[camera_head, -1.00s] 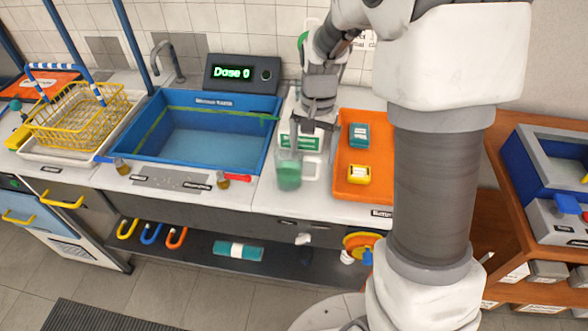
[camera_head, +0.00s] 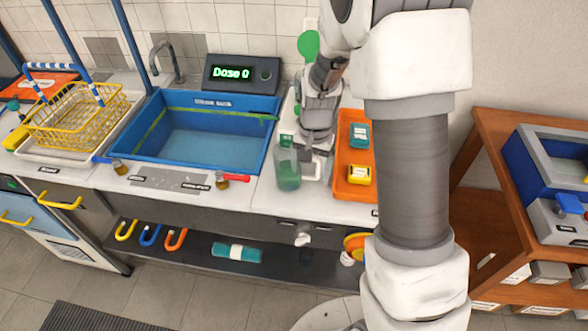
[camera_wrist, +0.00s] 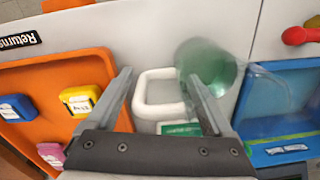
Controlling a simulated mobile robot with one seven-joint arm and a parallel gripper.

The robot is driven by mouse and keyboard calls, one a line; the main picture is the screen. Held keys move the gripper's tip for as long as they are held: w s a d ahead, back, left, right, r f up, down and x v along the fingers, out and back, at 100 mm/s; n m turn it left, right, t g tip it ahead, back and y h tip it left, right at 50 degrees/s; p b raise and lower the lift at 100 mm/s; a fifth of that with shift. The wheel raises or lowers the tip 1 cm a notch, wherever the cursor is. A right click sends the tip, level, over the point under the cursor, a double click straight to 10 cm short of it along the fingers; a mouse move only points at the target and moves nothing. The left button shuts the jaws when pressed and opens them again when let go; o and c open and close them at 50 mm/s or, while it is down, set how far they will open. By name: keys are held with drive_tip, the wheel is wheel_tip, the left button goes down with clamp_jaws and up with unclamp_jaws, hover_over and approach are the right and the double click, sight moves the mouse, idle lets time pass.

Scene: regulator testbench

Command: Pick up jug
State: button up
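The jug (camera_head: 287,170) is clear with green at its lower part. It stands upright on the white counter, right of the blue basin.
An orange tray (camera_head: 352,192) with small teal and yellow blocks lies close on the right. The blue basin (camera_head: 190,152) is on the left, with a red-handled valve (camera_head: 232,178) at its front. A dose display (camera_head: 240,73) stands behind.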

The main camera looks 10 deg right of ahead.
clamp_jaws()
drive_tip(key=shift+r, duration=0.2)
idle(0.4)
drive_tip(key=shift+w+r, duration=0.1)
drive_tip(key=shift+r, duration=0.9)
wheel_tip(320, 180, up, 2)
drive_tip(key=shift+p, duration=0.3)
drive_tip(key=s+d+r, duration=0.6)
drive_tip(key=s+d, duration=0.1)
drive_tip(key=d, duration=0.2)
drive_tip(key=shift+s+r, duration=0.2)
drive_tip(key=shift+r, duration=0.1)
idle(2.1)
